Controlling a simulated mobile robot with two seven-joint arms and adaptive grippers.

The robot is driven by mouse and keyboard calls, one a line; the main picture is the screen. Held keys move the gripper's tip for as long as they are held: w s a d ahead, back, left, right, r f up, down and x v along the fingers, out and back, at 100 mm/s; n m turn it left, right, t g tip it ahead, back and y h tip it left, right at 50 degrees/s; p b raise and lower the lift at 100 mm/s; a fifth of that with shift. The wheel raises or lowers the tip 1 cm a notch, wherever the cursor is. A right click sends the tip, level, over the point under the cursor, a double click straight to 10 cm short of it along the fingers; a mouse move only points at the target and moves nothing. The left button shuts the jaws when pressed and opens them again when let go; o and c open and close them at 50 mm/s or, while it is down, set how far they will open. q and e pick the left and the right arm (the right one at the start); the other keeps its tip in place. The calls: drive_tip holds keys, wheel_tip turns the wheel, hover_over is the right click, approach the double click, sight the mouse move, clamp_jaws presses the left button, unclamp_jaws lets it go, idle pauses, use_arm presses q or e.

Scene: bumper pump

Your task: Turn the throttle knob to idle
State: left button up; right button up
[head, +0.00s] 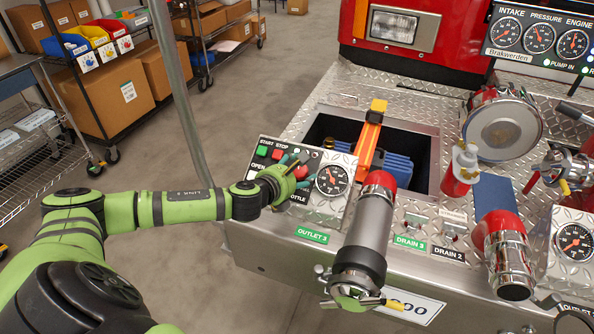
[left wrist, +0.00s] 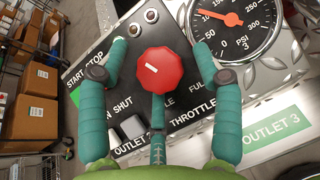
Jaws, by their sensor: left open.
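The throttle knob (left wrist: 161,70) is red and many-sided, with a short white mark on its face, in the middle of the left wrist view. A label ending in "LE" is partly hidden below the knob. My right gripper is not in view.
A pressure gauge (head: 332,180) sits just right of the knob. Below it a grey, red-banded outlet pipe (head: 369,225) sticks out. An orange bar (head: 368,140) stands in an open bin behind. Shelves with boxes (head: 110,95) stand at the far left.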

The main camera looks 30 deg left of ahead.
use_arm(q)
drive_tip(key=c, duration=1)
drive_tip(key=shift+c, duration=0.4)
drive_tip(key=shift+r, duration=0.1)
